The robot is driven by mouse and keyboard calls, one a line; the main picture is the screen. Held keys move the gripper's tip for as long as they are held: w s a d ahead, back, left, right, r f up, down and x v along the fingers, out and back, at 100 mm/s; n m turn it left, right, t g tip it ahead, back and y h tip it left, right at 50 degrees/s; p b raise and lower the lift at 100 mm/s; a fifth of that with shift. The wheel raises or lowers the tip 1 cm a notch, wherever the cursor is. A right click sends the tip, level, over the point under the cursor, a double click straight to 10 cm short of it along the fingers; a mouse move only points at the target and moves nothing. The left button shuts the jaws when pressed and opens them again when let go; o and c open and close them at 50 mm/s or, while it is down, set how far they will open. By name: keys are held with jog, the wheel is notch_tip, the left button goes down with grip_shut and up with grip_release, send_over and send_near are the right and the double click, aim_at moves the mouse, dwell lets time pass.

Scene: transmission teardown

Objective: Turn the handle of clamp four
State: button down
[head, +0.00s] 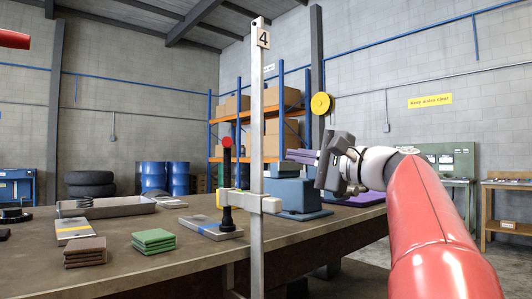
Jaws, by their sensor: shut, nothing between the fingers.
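Clamp four is an upright pale metal bar (257,110) at the table's near edge, with a tag reading 4 (263,39) near its top. A pale sliding jaw (262,204) crosses the bar at about table height. A black handle (227,170) with a red knob (227,142) stands upright just left of the bar, above a black screw end. My gripper (290,156) is right of the bar, pointing left at about the height of the red knob. Its fingers are shut and empty, apart from the handle.
On the table (310,232) lie a grey tray (112,208), green cloths (154,241), brown cloths (85,252) and flat grey blocks (212,228). A blue-grey housing (293,194) stands behind the bar, below my gripper. Shelving with boxes (284,128) is farther back.

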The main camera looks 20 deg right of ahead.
aim_at(227, 160)
jog(key=w+a+r+p, duration=0.2)
jog(key=w+a, duration=0.6)
jog(key=w, duration=0.1)
jog(key=shift+a, duration=0.2)
